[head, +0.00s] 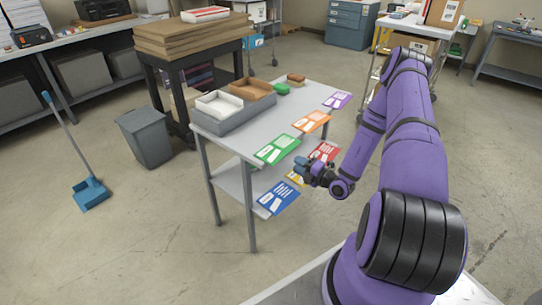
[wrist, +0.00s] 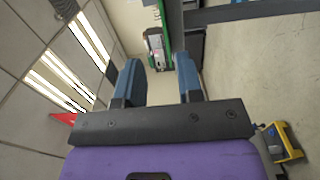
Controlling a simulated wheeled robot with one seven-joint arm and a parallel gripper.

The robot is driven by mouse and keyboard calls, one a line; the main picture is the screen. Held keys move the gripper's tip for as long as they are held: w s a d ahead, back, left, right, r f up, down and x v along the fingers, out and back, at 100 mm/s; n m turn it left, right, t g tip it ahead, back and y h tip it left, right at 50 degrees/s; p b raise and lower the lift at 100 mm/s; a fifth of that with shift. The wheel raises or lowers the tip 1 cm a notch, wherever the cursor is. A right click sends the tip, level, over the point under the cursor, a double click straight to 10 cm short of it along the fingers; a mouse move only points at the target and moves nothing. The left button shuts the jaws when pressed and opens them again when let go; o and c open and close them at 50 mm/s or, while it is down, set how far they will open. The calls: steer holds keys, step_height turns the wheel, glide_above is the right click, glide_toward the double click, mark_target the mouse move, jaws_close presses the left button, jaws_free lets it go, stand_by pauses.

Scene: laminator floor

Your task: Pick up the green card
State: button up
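The green card (head: 277,149) lies flat at the front edge of the grey table's top, its near side reaching the edge. My gripper (head: 300,170) is just in front of and below that edge, to the right of the card, and looks apart from it. In the wrist view, the two blue fingers (wrist: 159,65) are spread with nothing held between them. A thin green strip beyond the fingers in the wrist view may be the card seen edge-on; I cannot tell for certain.
An orange card (head: 312,121) and a purple card (head: 337,100) lie along the same table edge (head: 222,133). A blue card (head: 278,198), a yellow card (head: 294,178) and a red card (head: 325,152) sit lower. A grey tray (head: 236,118) with boxes stands behind.

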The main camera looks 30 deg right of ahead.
mark_target(271, 154)
steer(key=x, duration=0.7)
steer(key=shift+f, duration=0.4)
steer(key=shift+w, duration=0.1)
jaws_close()
